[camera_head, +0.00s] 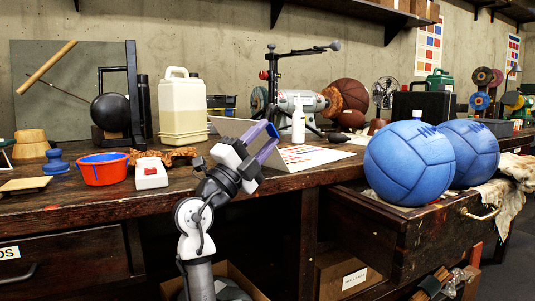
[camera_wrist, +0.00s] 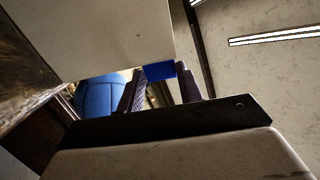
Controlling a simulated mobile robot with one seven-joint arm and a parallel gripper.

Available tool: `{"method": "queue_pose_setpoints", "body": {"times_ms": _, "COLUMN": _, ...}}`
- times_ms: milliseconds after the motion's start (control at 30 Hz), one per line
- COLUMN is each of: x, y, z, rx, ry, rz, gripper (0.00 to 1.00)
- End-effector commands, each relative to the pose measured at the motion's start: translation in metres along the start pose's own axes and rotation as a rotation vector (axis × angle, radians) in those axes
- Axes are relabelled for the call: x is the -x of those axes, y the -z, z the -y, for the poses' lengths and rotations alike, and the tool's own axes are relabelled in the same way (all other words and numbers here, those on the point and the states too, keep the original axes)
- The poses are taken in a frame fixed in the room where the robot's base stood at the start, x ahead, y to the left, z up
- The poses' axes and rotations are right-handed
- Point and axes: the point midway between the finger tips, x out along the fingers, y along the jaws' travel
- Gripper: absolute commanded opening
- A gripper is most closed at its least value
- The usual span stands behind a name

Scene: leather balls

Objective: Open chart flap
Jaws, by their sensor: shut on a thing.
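The chart (camera_head: 318,157) is a white card with coloured swatches on the bench top, behind and right of my gripper. A pale flap (camera_head: 228,125) stands raised behind my gripper. In the wrist view a large pale panel (camera_wrist: 95,38), likely this flap, fills the upper left. My gripper (camera_head: 270,131) has purple fingers and is above the bench's front edge. In the wrist view a blue tab (camera_wrist: 160,71) at the panel's edge sits between its fingertips (camera_wrist: 163,82). The gripper is shut on this tab. My gripper covers part of the chart and flap.
Two blue leather balls (camera_head: 409,163) sit at an open drawer (camera_head: 425,235) on the right. A white box with a red button (camera_head: 151,173) and a red bowl (camera_head: 103,169) stand left of my gripper. A white bottle (camera_head: 298,124) stands behind the chart.

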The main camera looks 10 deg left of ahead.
Motion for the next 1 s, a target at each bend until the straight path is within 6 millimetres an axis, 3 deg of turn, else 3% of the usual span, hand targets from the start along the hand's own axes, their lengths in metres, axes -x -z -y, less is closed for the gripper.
{"method": "queue_pose_setpoints", "body": {"times_ms": 733, "x": 0.0078, "y": -0.0002, "z": -0.0017, "rx": 0.001, "ry": 0.062, "rz": 0.000, "gripper": 0.00}}
{"method": "queue_pose_setpoints", "body": {"times_ms": 767, "x": 0.0078, "y": -0.0002, "z": -0.0017, "rx": 0.001, "ry": 0.062, "rz": 0.000, "gripper": 0.40}}
{"method": "queue_pose_setpoints", "body": {"times_ms": 900, "x": 0.0078, "y": -0.0001, "z": -0.0018, "rx": 0.000, "ry": 0.062, "rz": 0.000, "gripper": 0.58}}
{"method": "queue_pose_setpoints", "body": {"times_ms": 1000, "x": 0.0079, "y": -0.0001, "z": -0.0019, "rx": 0.000, "ry": 0.061, "rz": 0.000, "gripper": 0.58}}
